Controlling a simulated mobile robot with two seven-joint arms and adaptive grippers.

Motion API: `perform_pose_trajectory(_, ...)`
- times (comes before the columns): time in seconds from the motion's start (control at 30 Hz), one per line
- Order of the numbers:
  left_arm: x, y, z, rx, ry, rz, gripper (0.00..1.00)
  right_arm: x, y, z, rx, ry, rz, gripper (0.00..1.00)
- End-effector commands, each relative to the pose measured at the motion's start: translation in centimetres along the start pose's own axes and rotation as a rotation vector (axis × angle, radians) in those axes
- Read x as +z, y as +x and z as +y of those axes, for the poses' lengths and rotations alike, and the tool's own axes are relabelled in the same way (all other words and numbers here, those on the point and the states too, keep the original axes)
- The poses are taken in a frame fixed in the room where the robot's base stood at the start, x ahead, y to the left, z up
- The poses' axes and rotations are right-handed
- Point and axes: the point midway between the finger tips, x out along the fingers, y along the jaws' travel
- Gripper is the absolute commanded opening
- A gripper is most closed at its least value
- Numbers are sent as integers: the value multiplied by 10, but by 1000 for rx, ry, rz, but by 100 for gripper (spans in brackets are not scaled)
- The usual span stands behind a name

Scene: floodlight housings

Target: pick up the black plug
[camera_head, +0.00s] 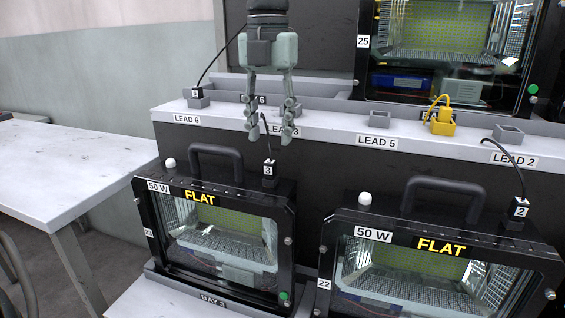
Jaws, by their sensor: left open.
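Several black plugs on black cables are in view. One marked 3 (269,170) sits on top of the left floodlight housing (285,220), beside its handle. Another (197,93) stands in a grey holder on the shelf above the LEAD 6 label. A third, marked 2 (521,208), sits on the right housing (548,262). My left gripper (270,136) hangs down from the top, open and empty. In the picture its fingertips are just above plug 3, and its fingers partly cover the shelf label there. My right gripper is not in view.
A yellow plug (440,121) sits on the shelf (335,133) near the LEAD 5 label, next to an empty grey holder (379,119). Another housing (362,70) stands at the upper right.

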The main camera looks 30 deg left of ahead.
Motion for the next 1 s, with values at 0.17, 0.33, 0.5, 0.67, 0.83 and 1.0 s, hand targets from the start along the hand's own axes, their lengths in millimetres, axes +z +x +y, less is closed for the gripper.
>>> perform_pose_trajectory(0.17,-1,21,0,0,0,4,41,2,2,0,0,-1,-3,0)
perform_pose_trajectory(0.33,-3,46,-2,0,1,5,41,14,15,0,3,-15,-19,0)
perform_pose_trajectory(0.5,-2,65,-2,-1,-1,1,41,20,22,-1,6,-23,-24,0)
perform_pose_trajectory(0.67,-2,69,-2,0,-1,-1,41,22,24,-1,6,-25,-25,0)
perform_pose_trajectory(0.83,-2,69,-2,0,-1,-1,34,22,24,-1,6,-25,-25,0)
perform_pose_trajectory(1.0,-2,69,-2,0,-2,-1,13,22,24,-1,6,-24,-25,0)
